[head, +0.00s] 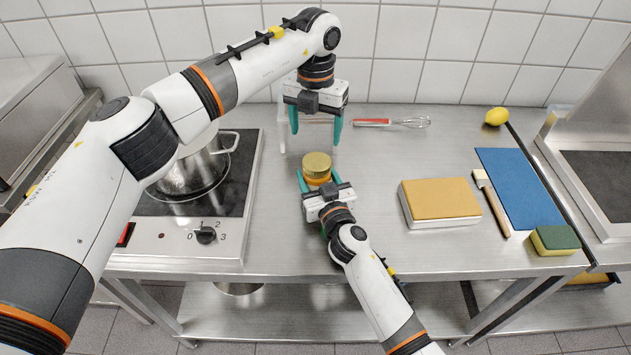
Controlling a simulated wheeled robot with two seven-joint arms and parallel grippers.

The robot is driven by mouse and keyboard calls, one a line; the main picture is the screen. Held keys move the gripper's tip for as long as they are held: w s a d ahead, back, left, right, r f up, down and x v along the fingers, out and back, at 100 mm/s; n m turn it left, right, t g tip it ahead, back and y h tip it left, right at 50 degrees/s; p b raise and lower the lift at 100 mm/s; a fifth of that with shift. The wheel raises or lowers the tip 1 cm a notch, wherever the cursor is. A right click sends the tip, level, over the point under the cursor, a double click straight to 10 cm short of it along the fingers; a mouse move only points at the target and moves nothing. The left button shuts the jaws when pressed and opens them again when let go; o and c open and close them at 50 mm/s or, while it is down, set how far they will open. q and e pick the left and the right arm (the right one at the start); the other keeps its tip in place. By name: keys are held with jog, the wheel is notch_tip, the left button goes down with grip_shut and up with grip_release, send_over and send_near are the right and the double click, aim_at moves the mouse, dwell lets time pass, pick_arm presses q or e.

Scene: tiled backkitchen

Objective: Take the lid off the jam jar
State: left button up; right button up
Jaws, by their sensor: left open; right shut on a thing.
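The jam jar (318,181) stands on the steel table, an orange jar with a gold lid (317,162) on top. My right gripper (317,184) reaches in from the front and is shut on the jar's body, below the lid; its wrist hides the lower front of the jar. My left gripper (312,140) points down, open and empty, behind and above the jar, with its teal fingers apart. The lid sits on the jar and the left fingers are apart from it.
A cooker with a steel pot (190,172) stands at left. A whisk (395,122) lies behind. To the right are a tan-topped block (440,202), a brush (490,203), a blue mat (520,190), a sponge (554,240) and a lemon (496,116).

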aim_at(317, 161)
grip_shut()
pick_arm(q)
jog(key=m, duration=1.3)
jog(key=shift+m, duration=0.3)
jog(key=m, duration=0.4)
jog(key=shift+d, duration=0.1)
jog(key=m, duration=0.4)
jog(key=shift+m, duration=0.3)
jog(key=m, duration=1.3)
jog(key=shift+f+m, duration=0.4)
jog(key=shift+f, duration=3.6)
